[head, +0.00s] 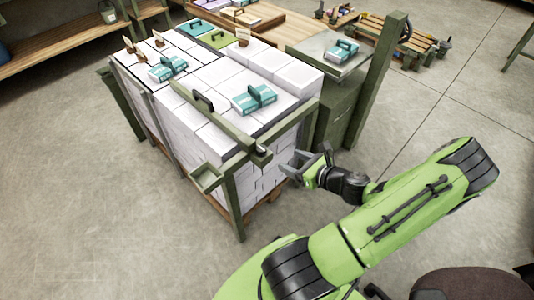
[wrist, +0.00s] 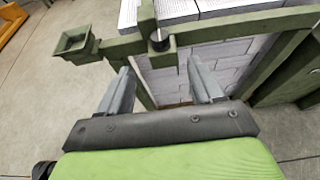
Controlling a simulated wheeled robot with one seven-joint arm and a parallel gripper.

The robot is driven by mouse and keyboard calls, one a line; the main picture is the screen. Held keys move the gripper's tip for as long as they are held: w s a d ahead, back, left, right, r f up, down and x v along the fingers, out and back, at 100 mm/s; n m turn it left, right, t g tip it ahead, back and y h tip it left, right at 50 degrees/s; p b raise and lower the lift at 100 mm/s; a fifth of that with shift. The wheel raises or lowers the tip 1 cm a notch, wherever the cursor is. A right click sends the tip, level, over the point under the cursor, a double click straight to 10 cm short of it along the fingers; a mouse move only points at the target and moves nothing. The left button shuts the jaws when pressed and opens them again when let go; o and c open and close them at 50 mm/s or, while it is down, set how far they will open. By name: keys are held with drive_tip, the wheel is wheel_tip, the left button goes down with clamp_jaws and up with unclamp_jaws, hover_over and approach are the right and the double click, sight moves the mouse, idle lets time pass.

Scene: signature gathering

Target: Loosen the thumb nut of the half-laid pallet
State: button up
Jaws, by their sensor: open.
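The half-laid pallet (head: 271,197) carries tall stacks of white blocks inside a green frame, its top layer uneven. A green bar (head: 222,122) with a black handle lies across the top, ending at the near frame rail. A small dark round piece, apparently the thumb nut (wrist: 160,41), sits at that bar's end on the rail in the wrist view; in the head view it is too small to make out clearly. My gripper (head: 300,163) is open and empty beside the near right corner. In the wrist view its fingers (wrist: 164,84) are spread below the nut, apart from it.
A green square cup (wrist: 75,42) juts from the rail, left of the nut. Teal-banded packs (head: 254,98) lie on the stacks. A green post (head: 377,80) and a side stand (head: 330,50) are right of the pallet. Floor in front is clear.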

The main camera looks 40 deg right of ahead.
sight(264, 150)
drive_tip(key=b+x, duration=0.3)
drive_tip(key=x, duration=0.9)
drive_tip(key=shift+w+a+f, duration=0.1)
drive_tip(key=shift+w+f, duration=0.1)
drive_tip(key=c, duration=1.1)
drive_tip(key=shift+o, duration=0.2)
